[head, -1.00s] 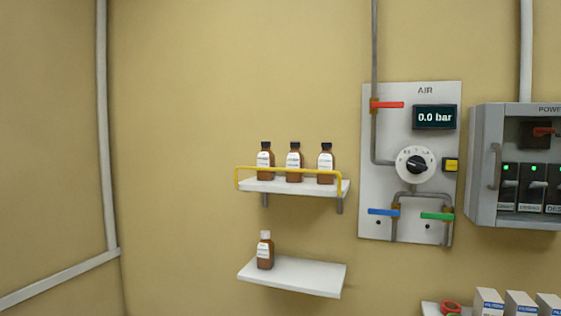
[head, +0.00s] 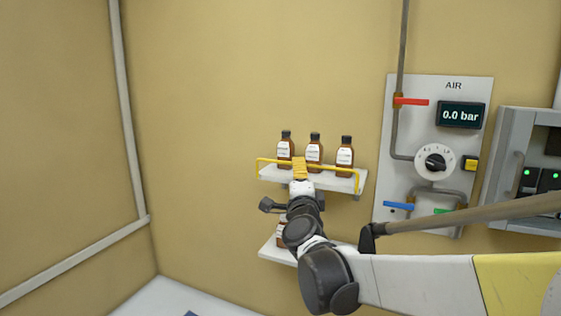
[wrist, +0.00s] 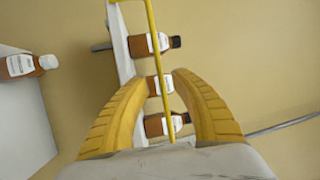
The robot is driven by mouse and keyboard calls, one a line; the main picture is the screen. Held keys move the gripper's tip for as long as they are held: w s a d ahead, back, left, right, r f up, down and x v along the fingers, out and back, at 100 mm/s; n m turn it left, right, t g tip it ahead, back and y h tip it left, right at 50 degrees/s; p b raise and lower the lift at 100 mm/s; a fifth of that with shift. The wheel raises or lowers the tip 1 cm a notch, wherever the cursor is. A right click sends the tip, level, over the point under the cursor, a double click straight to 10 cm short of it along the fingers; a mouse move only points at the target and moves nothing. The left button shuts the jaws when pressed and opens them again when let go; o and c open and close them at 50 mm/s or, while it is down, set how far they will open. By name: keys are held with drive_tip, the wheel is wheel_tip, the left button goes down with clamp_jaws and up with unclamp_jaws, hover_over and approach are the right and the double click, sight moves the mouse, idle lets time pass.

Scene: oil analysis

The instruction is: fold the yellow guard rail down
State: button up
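The yellow guard rail (head: 330,172) stands raised along the front of the upper white shelf (head: 272,177) in the head view. Three brown bottles with black caps, one of them here (head: 345,157), stand behind it on the shelf. My gripper (head: 300,166) is at the middle of the rail, in front of the shelf. In the wrist view my gripper (wrist: 160,82) has its two yellow fingers spread apart, and the rail (wrist: 155,50) runs between them. The fingers show no clear contact with the rail.
A lower shelf (head: 272,251) holds a brown bottle with a white cap (wrist: 48,62), mostly hidden behind my arm in the head view. An AIR panel (head: 465,95) with coloured levers and a power box (head: 510,130) are to the right.

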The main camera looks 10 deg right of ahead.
drive_tip(key=shift+p+x, duration=0.3)
drive_tip(key=shift+x, duration=1.55)
drive_tip(key=shift+r, duration=0.1)
clamp_jaws()
